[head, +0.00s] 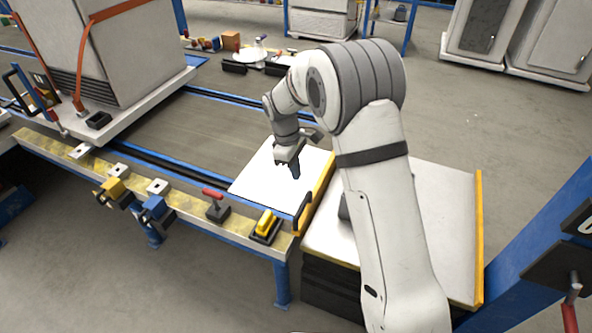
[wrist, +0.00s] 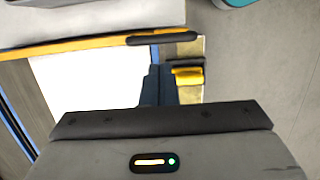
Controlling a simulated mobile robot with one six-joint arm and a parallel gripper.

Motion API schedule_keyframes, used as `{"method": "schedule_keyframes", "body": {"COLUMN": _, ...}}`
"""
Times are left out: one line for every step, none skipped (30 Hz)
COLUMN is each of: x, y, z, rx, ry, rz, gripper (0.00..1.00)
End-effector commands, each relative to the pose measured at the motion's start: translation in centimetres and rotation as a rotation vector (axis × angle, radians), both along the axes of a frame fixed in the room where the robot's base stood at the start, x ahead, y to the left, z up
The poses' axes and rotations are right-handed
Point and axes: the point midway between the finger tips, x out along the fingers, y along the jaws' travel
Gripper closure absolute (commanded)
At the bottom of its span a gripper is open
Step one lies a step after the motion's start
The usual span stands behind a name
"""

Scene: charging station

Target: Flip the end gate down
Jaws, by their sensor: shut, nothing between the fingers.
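The end gate (head: 318,190) is a narrow yellow panel along the right end of the conveyor, with a black handle (head: 302,213) near its front end. It appears to stand upright, though my arm hides part of it. In the wrist view the gate (wrist: 85,44) is a yellow strip across the top, with its black handle (wrist: 162,38) at the right. My gripper (head: 295,174) is shut and empty above the white plate, left of the gate and apart from it. In the wrist view its dark fingers (wrist: 157,86) point towards the handle.
A yellow block switch (head: 266,224) and a red-handled lever (head: 214,196) sit on the front rail. A light-topped platform (head: 445,215) adjoins the gate's right side. A strapped white cabinet (head: 140,50) stands on the conveyor's left. The white plate (head: 262,180) is bare.

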Motion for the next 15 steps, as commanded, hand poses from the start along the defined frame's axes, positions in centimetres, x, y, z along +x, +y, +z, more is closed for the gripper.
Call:
{"method": "schedule_keyframes", "body": {"x": -0.2, "y": -0.3, "z": -1.3, "rx": -0.001, "ry": 0.005, "rz": -0.001, "gripper": 1.0}}
{"method": "schedule_keyframes", "body": {"x": -0.2, "y": -0.4, "z": -2.0, "rx": -0.002, "ry": 0.005, "rz": -0.001, "gripper": 1.0}}
{"method": "schedule_keyframes", "body": {"x": -0.3, "y": -0.5, "z": -2.8, "rx": -0.002, "ry": 0.005, "rz": -0.002, "gripper": 1.0}}
{"method": "schedule_keyframes", "body": {"x": -0.4, "y": -0.7, "z": -3.5, "rx": -0.002, "ry": 0.005, "rz": -0.002, "gripper": 1.0}}
{"method": "schedule_keyframes", "body": {"x": -0.4, "y": -0.8, "z": -4.1, "rx": -0.002, "ry": 0.005, "rz": -0.002, "gripper": 1.0}}
{"method": "schedule_keyframes", "body": {"x": -0.5, "y": -0.9, "z": -5.0, "rx": -0.002, "ry": 0.005, "rz": -0.002, "gripper": 1.0}}
{"method": "schedule_keyframes", "body": {"x": -0.5, "y": -1.0, "z": -5.5, "rx": -0.002, "ry": 0.005, "rz": -0.002, "gripper": 1.0}}
{"method": "schedule_keyframes", "body": {"x": -0.6, "y": -1.1, "z": -6.1, "rx": -0.001, "ry": 0.003, "rz": -0.002, "gripper": 1.0}}
{"method": "schedule_keyframes", "body": {"x": -0.6, "y": -1.3, "z": -6.9, "rx": -0.001, "ry": 0.005, "rz": -0.001, "gripper": 1.0}}
{"method": "schedule_keyframes", "body": {"x": -0.7, "y": -1.4, "z": -7.4, "rx": -0.001, "ry": 0.003, "rz": -0.001, "gripper": 1.0}}
{"method": "schedule_keyframes", "body": {"x": -0.7, "y": -1.5, "z": -7.8, "rx": -0.002, "ry": 0.004, "rz": -0.001, "gripper": 1.0}}
{"method": "schedule_keyframes", "body": {"x": -0.7, "y": -1.6, "z": -8.4, "rx": -0.001, "ry": 0.003, "rz": 0.0, "gripper": 1.0}}
{"method": "schedule_keyframes", "body": {"x": -0.7, "y": -1.7, "z": -8.8, "rx": -0.001, "ry": 0.003, "rz": 0.0, "gripper": 1.0}}
{"method": "schedule_keyframes", "body": {"x": -0.8, "y": -1.7, "z": -9.1, "rx": -0.001, "ry": 0.003, "rz": 0.0, "gripper": 1.0}}
{"method": "schedule_keyframes", "body": {"x": -0.8, "y": -1.8, "z": -9.5, "rx": -0.001, "ry": 0.003, "rz": 0.0, "gripper": 1.0}}
